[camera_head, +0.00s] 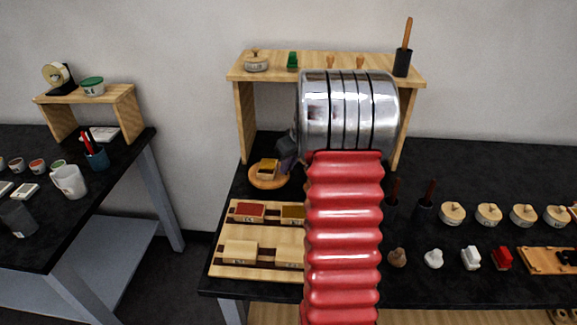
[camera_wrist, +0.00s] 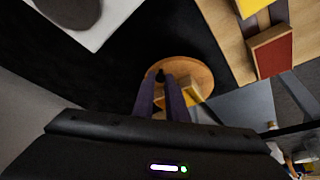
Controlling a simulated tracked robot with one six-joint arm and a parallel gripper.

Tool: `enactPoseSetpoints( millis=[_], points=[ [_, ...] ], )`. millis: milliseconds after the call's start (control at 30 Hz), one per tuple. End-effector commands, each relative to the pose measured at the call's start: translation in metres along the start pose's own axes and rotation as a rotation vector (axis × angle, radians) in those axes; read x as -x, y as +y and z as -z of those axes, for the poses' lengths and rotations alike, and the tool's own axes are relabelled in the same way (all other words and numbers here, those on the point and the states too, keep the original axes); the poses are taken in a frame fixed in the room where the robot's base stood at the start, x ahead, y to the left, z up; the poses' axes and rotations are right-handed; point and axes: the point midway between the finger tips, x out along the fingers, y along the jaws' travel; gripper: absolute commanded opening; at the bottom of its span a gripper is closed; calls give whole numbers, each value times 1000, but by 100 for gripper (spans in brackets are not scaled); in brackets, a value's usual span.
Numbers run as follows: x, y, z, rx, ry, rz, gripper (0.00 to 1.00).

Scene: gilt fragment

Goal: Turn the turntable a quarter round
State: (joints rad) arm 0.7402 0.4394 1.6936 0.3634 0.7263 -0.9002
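The turntable (camera_head: 268,180) is a round wooden disc on the black table, left of my arm in the head view. It also shows in the wrist view (camera_wrist: 198,70). A yellow block-like piece (camera_head: 268,165) lies on it, partly behind a finger in the wrist view (camera_wrist: 192,92). A small dark peg (camera_wrist: 160,76) stands near the disc's edge. My gripper (camera_wrist: 161,82) has its two purple-grey fingertips over the disc, one on each side of the peg. A narrow gap shows between the fingers; whether they press on the peg cannot be told. In the head view my gripper (camera_head: 288,150) is partly hidden.
A wooden tray (camera_head: 225,262) with labelled red and yellow blocks stands just in front of the turntable. A wooden shelf (camera_head: 280,66) rises behind it. Lidded wooden pots (camera_head: 488,214) and small figures (camera_head: 433,258) stand to the right. Another table (camera_head: 115,195) is at the left.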

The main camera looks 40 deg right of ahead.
Motion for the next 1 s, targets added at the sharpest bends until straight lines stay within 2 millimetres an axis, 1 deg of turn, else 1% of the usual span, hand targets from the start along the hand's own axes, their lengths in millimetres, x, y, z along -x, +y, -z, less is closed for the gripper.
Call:
enactPoseSetpoints(
  millis=[33, 200, 267, 500, 633, 767, 1000],
  points=[
    [0, 1, 0, 0, 1, -2, 16],
    [0, 0, 0, 1, 0, -1, 28],
    [0, 0, 0, 1, 0, -1, 31],
    [0, 0, 0, 2, 0, -1, 31],
    [6, 0, 1, 2, 1, -1, 31],
    [19, 0, 1, 3, 2, -3, 31],
    [58, 0, 1, 2, 3, -3, 31]
  ],
)
